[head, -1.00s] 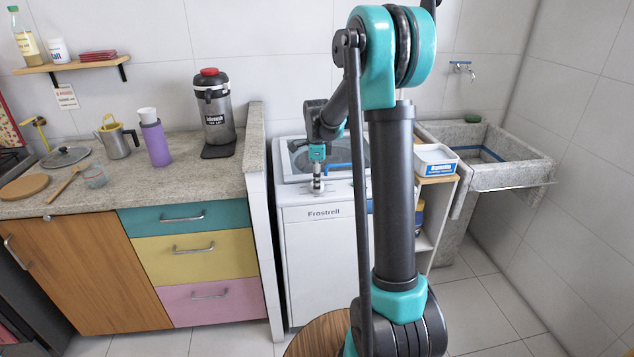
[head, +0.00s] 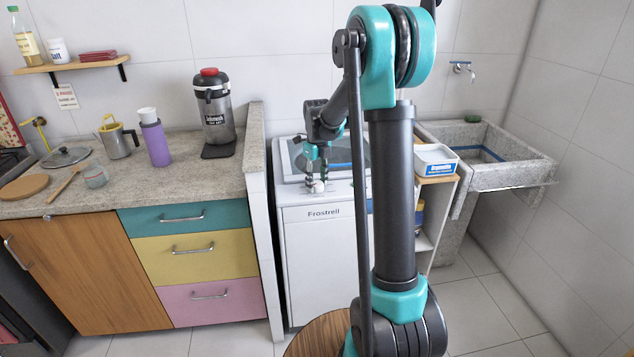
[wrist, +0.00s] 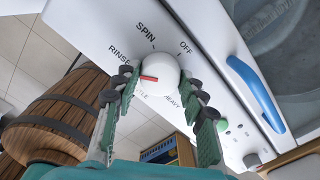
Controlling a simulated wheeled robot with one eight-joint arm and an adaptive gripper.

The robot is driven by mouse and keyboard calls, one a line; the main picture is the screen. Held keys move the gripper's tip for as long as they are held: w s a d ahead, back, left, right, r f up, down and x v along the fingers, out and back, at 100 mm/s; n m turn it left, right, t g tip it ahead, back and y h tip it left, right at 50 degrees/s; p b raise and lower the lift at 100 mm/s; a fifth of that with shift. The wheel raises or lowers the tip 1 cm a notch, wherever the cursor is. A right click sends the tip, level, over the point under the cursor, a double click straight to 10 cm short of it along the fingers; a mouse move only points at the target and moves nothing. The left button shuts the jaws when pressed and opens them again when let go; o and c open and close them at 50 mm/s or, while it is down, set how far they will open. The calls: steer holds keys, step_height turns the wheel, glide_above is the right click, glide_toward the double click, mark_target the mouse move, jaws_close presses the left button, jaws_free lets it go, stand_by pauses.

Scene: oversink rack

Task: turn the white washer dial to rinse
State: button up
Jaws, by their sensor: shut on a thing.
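The white washer dial (wrist: 161,69) is a round knob with a red pointer line on the washer's white panel. In the wrist view, printed words RINSE, SPIN, OFF and HEAVY surround it, with another word partly hidden, ending in "TLE". The red line points left, between RINSE and the partly hidden word. My gripper (wrist: 157,82) has one finger on each side of the dial and is shut on it. In the head view my gripper (head: 317,184) reaches down to the dial at the front of the washer's top.
The white washer (head: 318,255) stands between the stone counter's end wall (head: 255,150) and a small shelf with a white tray (head: 436,157). A blue handle (wrist: 256,92) lies right of the dial in the wrist view. A wooden barrel (wrist: 60,110) stands below.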

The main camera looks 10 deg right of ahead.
mark_target(317, 183)
steer(key=shift+m, duration=0.4)
steer(key=o, duration=1.2)
step_height(317, 183, up, 12)
